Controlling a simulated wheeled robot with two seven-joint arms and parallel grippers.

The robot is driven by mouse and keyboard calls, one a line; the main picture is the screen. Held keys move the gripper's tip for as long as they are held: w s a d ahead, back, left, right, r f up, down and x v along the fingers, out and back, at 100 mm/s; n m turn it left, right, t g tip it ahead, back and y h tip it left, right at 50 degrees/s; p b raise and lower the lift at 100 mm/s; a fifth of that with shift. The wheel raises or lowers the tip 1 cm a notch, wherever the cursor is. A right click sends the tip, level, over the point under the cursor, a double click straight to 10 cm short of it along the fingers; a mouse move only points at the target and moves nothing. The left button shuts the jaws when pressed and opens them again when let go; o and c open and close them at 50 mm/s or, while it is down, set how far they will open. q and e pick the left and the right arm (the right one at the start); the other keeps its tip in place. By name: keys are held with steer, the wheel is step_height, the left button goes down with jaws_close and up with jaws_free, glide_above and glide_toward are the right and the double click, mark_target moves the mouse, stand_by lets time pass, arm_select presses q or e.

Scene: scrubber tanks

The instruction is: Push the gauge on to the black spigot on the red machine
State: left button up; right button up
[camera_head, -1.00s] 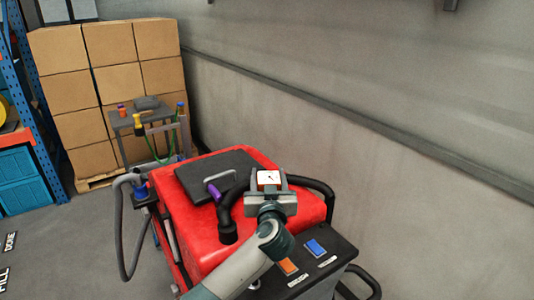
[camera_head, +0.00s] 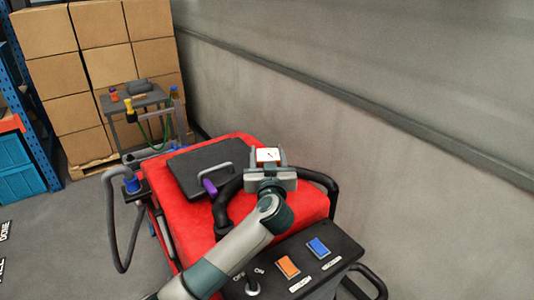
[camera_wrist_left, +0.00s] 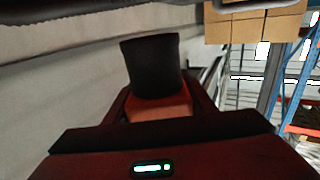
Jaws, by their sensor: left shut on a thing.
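My left gripper (camera_head: 269,163) is shut on the gauge (camera_head: 268,155), which has a white face with a dark needle and an orange rim. It is over the right part of the red machine (camera_head: 165,205), close to the black hoses; I cannot tell the height gap. In the left wrist view, an orange-red block (camera_wrist_left: 158,108) sits between my fingers, with a black cylinder (camera_wrist_left: 152,66) on it, seemingly the gauge's socket. I cannot pick out the black spigot; my arm and gripper hide part of the machine top. My right gripper is not in view.
The machine carries a black lid (camera_head: 185,165), a purple-ended grip (camera_head: 210,187), and a curved black bar (camera_head: 325,183). Its front panel has an orange switch (camera_head: 288,266) and a blue switch (camera_head: 318,248). A grey wall (camera_head: 400,90) runs along the right. A cart and stacked boxes stand behind.

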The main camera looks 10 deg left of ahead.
arm_select(q)
steer(key=shift+f, duration=0.5)
steer(key=shift+f+b, duration=1.85)
steer(key=shift+b, duration=0.2)
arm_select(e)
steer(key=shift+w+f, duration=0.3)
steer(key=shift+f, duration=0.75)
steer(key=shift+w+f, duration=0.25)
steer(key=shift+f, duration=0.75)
arm_select(q)
steer(key=shift+p, duration=1.8)
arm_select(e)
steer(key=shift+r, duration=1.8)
arm_select(q)
steer(key=shift+f, duration=0.6)
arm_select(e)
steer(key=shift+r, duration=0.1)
